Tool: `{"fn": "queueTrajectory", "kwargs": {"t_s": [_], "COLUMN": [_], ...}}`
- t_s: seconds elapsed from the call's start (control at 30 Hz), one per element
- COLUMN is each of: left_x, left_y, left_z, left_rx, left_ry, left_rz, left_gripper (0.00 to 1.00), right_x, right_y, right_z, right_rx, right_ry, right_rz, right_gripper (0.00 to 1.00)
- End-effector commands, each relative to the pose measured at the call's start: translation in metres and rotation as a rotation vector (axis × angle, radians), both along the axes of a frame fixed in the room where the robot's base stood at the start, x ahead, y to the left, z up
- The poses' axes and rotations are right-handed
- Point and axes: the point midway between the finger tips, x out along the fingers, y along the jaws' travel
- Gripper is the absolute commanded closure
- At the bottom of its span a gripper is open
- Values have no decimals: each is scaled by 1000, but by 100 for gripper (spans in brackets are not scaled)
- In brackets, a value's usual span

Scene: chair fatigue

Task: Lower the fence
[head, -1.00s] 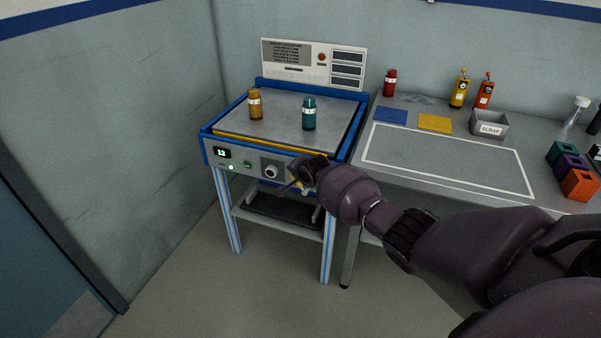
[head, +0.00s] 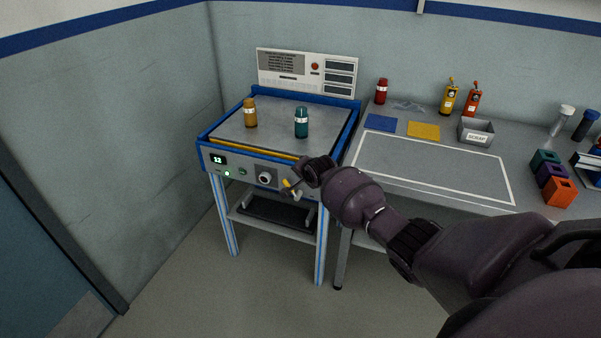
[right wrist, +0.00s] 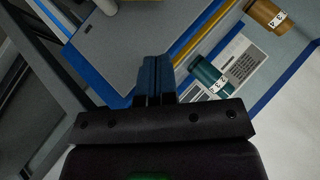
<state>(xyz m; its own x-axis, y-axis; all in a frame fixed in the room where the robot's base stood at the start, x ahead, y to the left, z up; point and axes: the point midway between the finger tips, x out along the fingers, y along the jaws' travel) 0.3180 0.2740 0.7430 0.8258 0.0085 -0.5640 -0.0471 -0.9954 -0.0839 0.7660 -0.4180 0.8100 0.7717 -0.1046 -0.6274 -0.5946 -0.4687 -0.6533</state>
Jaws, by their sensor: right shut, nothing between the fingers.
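The blue-framed machine (head: 205,150) stands on a light-legged stand. A yellow bar (head: 250,151) runs along the front edge of its grey top plate, low against the frame; I take it for the fence. A small yellow-and-white lever (head: 293,186) shows by the front panel's right end. My right gripper (head: 287,188) is in front of that end, close to the lever; contact cannot be told. In the right wrist view its fingers (right wrist: 154,78) are shut and empty, and the yellow bar (right wrist: 197,38) runs beyond them. My left gripper is not in view.
An amber bottle (head: 250,113) and a teal bottle (head: 301,122) stand on the top plate. A round knob (head: 265,178) is on the front panel. The bench (head: 430,165) at right holds a scrap bin (head: 476,132), bottles and coloured blocks. Floor in front is open.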

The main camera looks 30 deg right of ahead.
Motion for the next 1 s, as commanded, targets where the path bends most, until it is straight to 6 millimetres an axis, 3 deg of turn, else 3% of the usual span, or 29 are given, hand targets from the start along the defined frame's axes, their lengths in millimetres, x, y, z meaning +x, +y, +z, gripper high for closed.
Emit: {"fn": "queueTrajectory", "kwargs": {"t_s": [0.03, 0.4, 1.0], "left_x": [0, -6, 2], "left_y": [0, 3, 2], "left_z": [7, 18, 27], "left_rx": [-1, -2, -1], "left_ry": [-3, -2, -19], "left_rz": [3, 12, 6], "left_gripper": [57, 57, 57], "right_x": [-6, -46, -54], "right_y": [2, 6, 6], "right_z": [13, 37, 41], "right_rx": [2, 1, 0], "right_ry": [-7, -3, 0], "right_rz": [2, 1, 0], "right_gripper": [100, 100, 100]}}
